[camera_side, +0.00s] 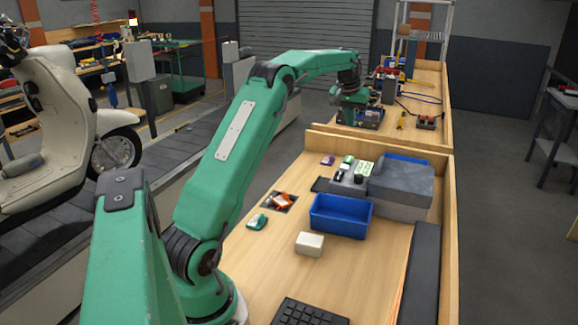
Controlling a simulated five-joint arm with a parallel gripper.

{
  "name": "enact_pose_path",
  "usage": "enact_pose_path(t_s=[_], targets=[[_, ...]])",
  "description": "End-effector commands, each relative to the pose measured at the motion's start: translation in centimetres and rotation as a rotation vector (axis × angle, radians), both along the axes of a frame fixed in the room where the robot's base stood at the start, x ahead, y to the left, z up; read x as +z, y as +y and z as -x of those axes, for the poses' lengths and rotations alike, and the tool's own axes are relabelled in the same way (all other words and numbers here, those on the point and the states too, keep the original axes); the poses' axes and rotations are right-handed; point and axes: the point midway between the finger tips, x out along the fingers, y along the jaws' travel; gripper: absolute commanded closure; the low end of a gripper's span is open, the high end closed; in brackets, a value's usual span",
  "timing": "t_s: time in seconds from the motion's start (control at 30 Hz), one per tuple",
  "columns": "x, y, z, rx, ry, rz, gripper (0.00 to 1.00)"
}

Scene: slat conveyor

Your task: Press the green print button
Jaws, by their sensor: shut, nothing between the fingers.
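A grey machine (405,188), which looks like a label printer, stands on the near wooden bench. A small green-and-white panel (364,168) sits on its left part, with a smaller white-and-green piece (347,159) beside it. At this size I cannot tell which green spot is the print button. My gripper (350,113) is small in the picture, beyond and above the machine, near the back bench. It is shut and empty, apart from the machine. Its fingertips are hard to make out.
A blue bin (340,216) stands in front of the machine. A white box (309,244), a green-and-white item (257,222), orange pieces on a dark pad (279,201) and a black keyboard (308,314) lie nearby. A low wooden wall (380,145) edges the bench.

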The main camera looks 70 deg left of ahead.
Motion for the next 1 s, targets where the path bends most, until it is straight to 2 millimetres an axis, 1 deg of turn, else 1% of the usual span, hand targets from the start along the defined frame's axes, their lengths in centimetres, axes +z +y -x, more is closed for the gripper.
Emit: enact_pose_path(t_s=[0.27, 0.7, 0.8, 1.0], targets=[[-3.0, 0.6, -0.5, 0.0, 0.004, 0.002, 1.0], [-9.4, 1.9, -1.9, 0.001, 0.003, -0.001, 1.0], [-10.7, 1.9, -1.8, 0.001, 0.003, -0.001, 1.0], [-12.5, 1.8, -1.8, 0.0, 0.003, 0.0, 1.0]])
